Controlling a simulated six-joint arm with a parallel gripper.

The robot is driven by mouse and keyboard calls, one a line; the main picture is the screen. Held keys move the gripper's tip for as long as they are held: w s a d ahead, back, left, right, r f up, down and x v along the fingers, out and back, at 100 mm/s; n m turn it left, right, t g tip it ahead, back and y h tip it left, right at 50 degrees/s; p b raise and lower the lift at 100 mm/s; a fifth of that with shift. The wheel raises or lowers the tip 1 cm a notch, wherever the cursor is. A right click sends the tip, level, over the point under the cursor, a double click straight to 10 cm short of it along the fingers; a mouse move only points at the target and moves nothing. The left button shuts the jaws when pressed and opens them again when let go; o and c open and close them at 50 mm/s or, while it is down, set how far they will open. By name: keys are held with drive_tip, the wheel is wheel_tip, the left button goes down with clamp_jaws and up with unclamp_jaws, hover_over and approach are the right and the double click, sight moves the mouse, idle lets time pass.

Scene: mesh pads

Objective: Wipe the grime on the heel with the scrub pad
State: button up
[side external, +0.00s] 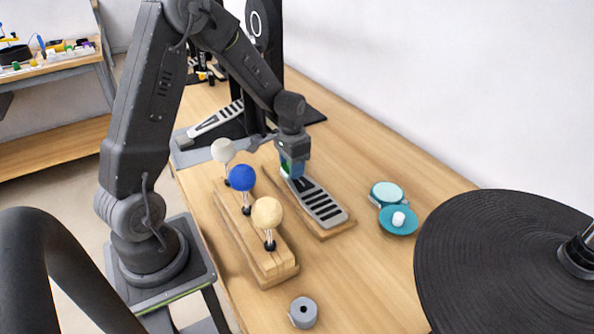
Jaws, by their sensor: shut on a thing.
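My gripper (293,157) points down and is shut on a small blue and green block, which looks like the scrub pad (291,169). The pad is at the far end of a silver pedal footboard (322,204) with dark slots. I cannot tell whether the pad touches the plate or hovers just above it. The footboard lies on a wooden board (341,228). A dark patch (302,184) shows on the plate close to the pad; I cannot tell if it is grime. The plate right under the pad is hidden.
A wooden rack (266,268) holds white, blue and cream beaters left of the footboard. Teal round containers (398,221) stand to the right. A grey roll (303,312) is in front, a black cymbal (500,265) at right. Another pedal (215,120) stands behind.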

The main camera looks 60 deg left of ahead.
drive_tip(key=shift+a, duration=0.5)
drive_tip(key=shift+d+r, duration=0.1)
drive_tip(key=shift+r, duration=4.05)
